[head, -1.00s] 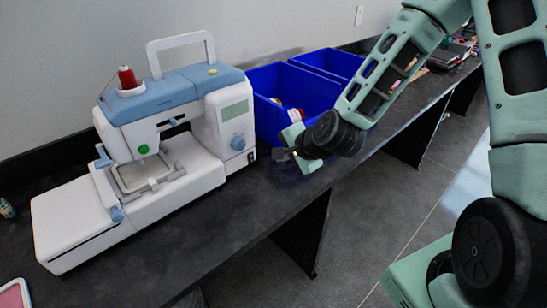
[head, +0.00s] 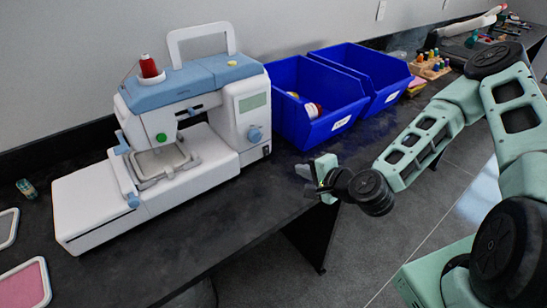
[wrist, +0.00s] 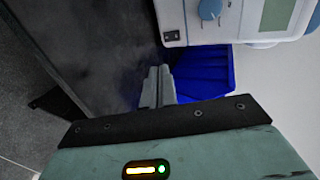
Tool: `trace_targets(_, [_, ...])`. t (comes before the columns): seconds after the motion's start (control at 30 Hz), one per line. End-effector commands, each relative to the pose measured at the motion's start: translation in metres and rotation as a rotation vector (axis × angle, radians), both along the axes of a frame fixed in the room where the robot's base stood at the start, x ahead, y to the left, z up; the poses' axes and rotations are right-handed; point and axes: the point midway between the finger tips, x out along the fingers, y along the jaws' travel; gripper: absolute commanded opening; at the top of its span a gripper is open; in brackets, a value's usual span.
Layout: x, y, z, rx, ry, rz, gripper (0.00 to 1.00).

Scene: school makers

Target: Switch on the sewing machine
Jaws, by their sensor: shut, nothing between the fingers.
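The white and blue sewing machine (head: 222,140) stands on the dark bench at the left of the head view. It has a green round button (head: 161,137) on its front, a blue knob (head: 254,134) and a screen. A small dark switch panel (head: 266,150) is low on its right end; this panel also shows in the wrist view (wrist: 171,36). My gripper (head: 304,173) is shut and empty, to the right of the machine and apart from it, near the bench's front edge. Its closed fingers (wrist: 158,86) point toward the machine's switch end in the wrist view.
Two blue bins (head: 312,105) stand behind my gripper, beside the machine; the nearer holds spools. A wooden rack of small bottles (head: 430,66) is farther along. A pink-filled frame (head: 25,285) lies at the front left. The bench between machine and gripper is clear.

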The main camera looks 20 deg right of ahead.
Motion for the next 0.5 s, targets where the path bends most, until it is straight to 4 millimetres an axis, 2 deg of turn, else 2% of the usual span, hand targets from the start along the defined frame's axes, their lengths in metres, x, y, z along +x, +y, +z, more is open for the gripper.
trace_targets(0.27, [0.004, 0.002, -0.001, -0.001, 0.001, 0.000, 0.00])
trace_targets(0.5, [0.035, 0.013, -0.015, 0.000, 0.000, 0.001, 0.00])
